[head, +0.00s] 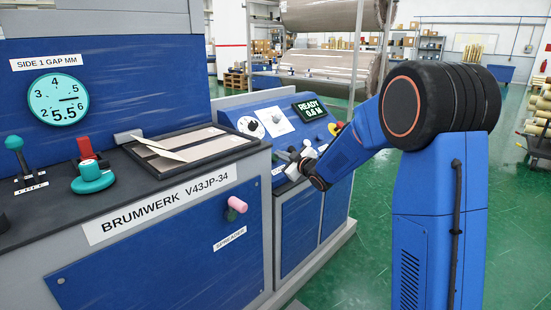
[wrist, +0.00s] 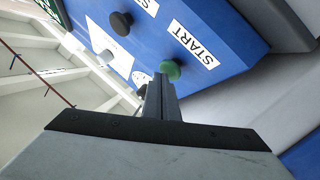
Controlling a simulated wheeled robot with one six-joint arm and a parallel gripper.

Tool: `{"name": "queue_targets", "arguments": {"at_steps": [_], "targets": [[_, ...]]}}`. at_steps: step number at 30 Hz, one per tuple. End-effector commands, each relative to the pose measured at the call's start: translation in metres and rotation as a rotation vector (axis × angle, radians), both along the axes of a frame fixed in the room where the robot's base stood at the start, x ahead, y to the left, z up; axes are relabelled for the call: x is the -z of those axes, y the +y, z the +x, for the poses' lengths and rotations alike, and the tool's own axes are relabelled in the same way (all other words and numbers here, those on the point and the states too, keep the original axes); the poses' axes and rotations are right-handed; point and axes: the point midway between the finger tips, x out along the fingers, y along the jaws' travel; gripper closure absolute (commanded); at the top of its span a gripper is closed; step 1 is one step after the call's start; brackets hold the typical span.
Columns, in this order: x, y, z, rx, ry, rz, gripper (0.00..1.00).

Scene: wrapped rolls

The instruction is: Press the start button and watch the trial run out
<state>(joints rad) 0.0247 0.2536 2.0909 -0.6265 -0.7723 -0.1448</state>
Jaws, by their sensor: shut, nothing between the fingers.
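The green start button (wrist: 171,69) is on the blue sloped panel, beside a white START label (wrist: 193,45) in the wrist view. My gripper (wrist: 159,78) is shut and empty, its tips close to the button's lower left in that picture. I cannot tell whether they touch it. In the head view my gripper (head: 290,157) is over the front of the blue control console (head: 236,113), and the button cannot be made out there. The console's display (head: 310,109) reads READY, with a line below that looks like 0.8 M.
Two dark knobs (wrist: 121,23) sit near the button. A white dial (head: 250,126) is on the console's left. The machine's dark worktop (head: 120,205), with levers and a gap gauge (head: 58,99), fills the left. Large wrapped rolls (head: 333,17) stand behind. Green floor lies open at right.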

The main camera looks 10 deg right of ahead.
Motion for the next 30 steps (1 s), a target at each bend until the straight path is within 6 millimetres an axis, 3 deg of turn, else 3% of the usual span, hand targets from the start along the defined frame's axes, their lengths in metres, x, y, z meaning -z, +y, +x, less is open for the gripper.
{"name": "queue_targets", "arguments": {"at_steps": [30], "targets": [[0.0076, 0.0037, 0.0053, 0.000, 0.000, 0.000, 1.00]]}}
